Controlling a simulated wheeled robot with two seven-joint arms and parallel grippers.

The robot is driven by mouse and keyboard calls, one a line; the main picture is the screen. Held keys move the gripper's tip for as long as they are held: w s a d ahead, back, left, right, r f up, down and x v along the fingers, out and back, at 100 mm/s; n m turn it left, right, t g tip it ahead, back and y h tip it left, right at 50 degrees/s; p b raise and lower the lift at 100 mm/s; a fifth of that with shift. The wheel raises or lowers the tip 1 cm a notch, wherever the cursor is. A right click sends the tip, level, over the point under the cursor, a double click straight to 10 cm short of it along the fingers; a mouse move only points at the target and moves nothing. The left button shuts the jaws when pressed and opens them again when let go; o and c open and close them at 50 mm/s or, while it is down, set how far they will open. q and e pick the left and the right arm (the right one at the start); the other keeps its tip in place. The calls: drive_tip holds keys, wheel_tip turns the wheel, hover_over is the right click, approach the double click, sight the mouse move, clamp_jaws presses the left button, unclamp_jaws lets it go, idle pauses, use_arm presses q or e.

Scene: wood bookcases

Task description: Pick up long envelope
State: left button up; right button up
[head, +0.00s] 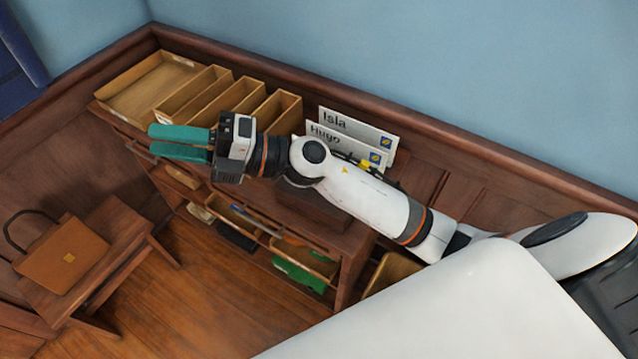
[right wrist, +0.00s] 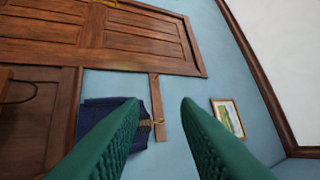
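Two long white envelopes stand upright at the back right of the wooden cabinet in the head view. The rear one is marked "Isla" (head: 350,123). The front one, marked "Hugo" (head: 345,147), stands just before it and covers its lower part; my right arm hides part of its lower edge. My right gripper (head: 150,142) has green fingers, parted with nothing between them. It is above the cabinet's left part, pointing left, well away from the envelopes. The fingers also show parted in the right wrist view (right wrist: 162,100). My left gripper is not in view.
A wooden tray (head: 145,92) and upright wooden dividers (head: 225,95) stand along the cabinet's back left. Open drawers (head: 300,262) jut from its front. A brown bag (head: 62,255) sits on a low bench at left. The wall (head: 430,70) is close behind.

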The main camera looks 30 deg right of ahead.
drive_tip(key=d+f+n+g+h, duration=0.3)
drive_tip(key=f+n+g+h, duration=0.65)
drive_tip(key=f, duration=0.35)
drive_tip(key=w+d+f+h, duration=0.1)
drive_tip(key=w+d+h, duration=0.1)
drive_tip(key=d+h, duration=0.55)
drive_tip(key=w+d+h, duration=0.2)
drive_tip(key=d+h, duration=0.2)
drive_tip(key=d, duration=0.7)
drive_tip(key=shift+m, duration=0.25)
drive_tip(key=f, duration=0.1)
drive_tip(key=d+f+p, duration=0.1)
drive_tip(key=f, duration=0.1)
drive_tip(key=f+p, duration=0.1)
drive_tip(key=f, duration=0.1)
drive_tip(key=shift+s+d+f, duration=0.15)
drive_tip(key=shift+s+d, duration=0.05)
drive_tip(key=shift+d, duration=0.1)
drive_tip(key=shift+s+f, duration=0.1)
drive_tip(key=shift+f, duration=0.5)
drive_tip(key=shift+s+d+f+p, duration=0.1)
drive_tip(key=shift+s+f+p, duration=0.05)
drive_tip(key=shift+f+p, duration=0.2)
drive_tip(key=f, duration=0.1)
drive_tip(key=f+p, duration=0.1)
drive_tip(key=f, duration=0.1)
drive_tip(key=shift+s+d+f+p, duration=0.2)
drive_tip(key=shift+s+d+p, duration=0.1)
drive_tip(key=shift+s+p, duration=0.1)
drive_tip(key=shift+f, duration=0.45)
